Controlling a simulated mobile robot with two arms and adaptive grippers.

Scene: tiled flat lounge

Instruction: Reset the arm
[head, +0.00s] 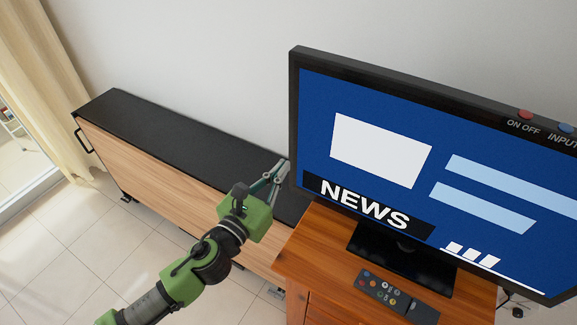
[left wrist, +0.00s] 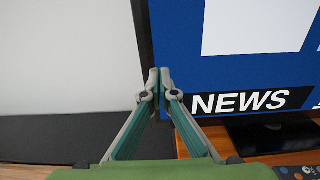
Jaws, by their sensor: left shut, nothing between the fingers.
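My left gripper (head: 279,172) is at the end of my green and black left arm, which reaches up from the bottom left in the head view. In the left wrist view my left gripper (left wrist: 160,76) has its two fingertips together, with nothing between them. In the picture it overlaps the lower left edge of the television (head: 293,120), whose screen shows a blue NEWS picture. I cannot tell whether the fingertips touch the frame. My right gripper is not in view.
A wooden cabinet (head: 330,240) holds the television and a remote control (head: 397,295). A long, low cabinet with a black top (head: 165,135) runs along the white wall behind my left arm. Open tiled floor (head: 60,260) lies at the left, near a beige curtain (head: 45,80).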

